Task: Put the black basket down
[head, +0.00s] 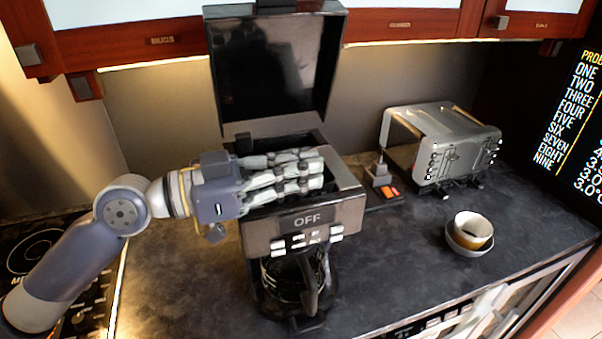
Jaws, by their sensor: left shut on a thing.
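The coffee maker (345,205) stands on the dark counter with its black lid (275,70) raised. Its front reads OFF and a glass carafe (290,280) sits below. My left gripper (316,172), a hand with pale jointed fingers, comes in from the left and lies across the top opening of the machine. Its fingers are shut on the black basket, which is mostly hidden under them. Dark surfaces show around the fingers, but I cannot tell basket from machine interior, or whether the basket rests in the opening. My right gripper is not in view.
A stacked bowl and cup (470,233) sit on the right. Counter (400,270) between them is clear. Red-framed cabinets (400,25) hang above. A stove (30,250) is at left.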

